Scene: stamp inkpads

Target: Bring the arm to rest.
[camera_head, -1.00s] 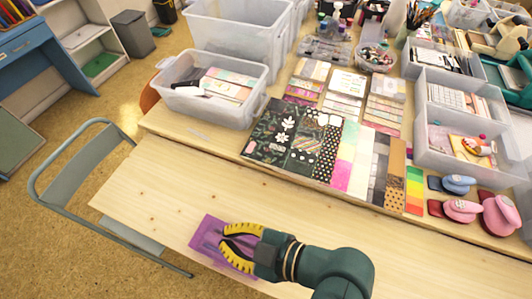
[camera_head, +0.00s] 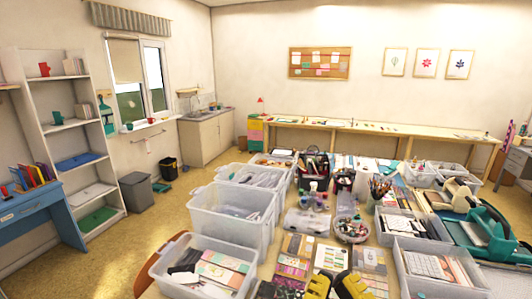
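My gripper (camera_head: 335,279) shows at the bottom edge of the head view, right of centre. Its two yellow fingers point up in the picture, with a gap between them. Nothing shows between the fingertips. The picture's lower edge cuts off the rest of the gripper and my arm. The gripper overlaps the patterned paper pads (camera_head: 296,245) on the table in the picture; its height above them is unclear.
Clear plastic bins (camera_head: 235,215) stand left of the gripper, and another open bin (camera_head: 437,265) stands to its right. A pen cup (camera_head: 380,186) and a round container (camera_head: 351,229) stand behind.

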